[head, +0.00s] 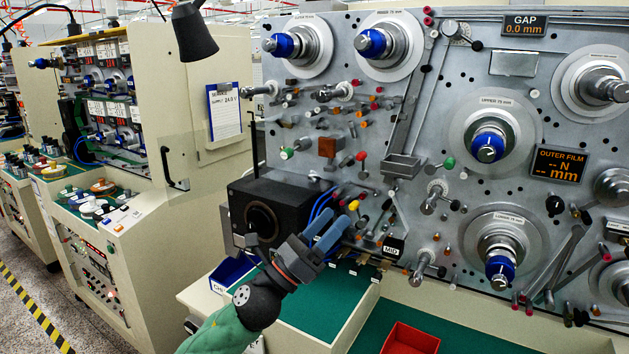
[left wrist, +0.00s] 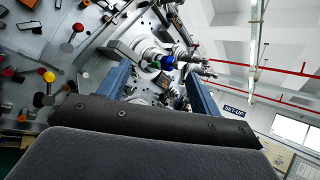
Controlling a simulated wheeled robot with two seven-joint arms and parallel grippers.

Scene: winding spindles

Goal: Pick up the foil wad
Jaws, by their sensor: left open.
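I cannot make out a foil wad in either view. My left gripper (head: 335,230) is open in front of the lower left of the machine panel (head: 410,220), beside a black box with a round opening (head: 262,218). Its two blue fingers also show in the left wrist view (left wrist: 160,72), spread apart with no object seen held between them. Beyond them, that view shows a spindle with a blue hub (left wrist: 168,62). My right gripper is in neither view.
The panel carries several spindles with blue hubs (head: 490,147), rollers and coloured knobs. Below it are a green-topped ledge (head: 330,308), a blue bin (head: 232,272) and a red tray (head: 411,338). A dark lamp (head: 195,35) hangs at the upper left. Another machine (head: 165,215) stands at left.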

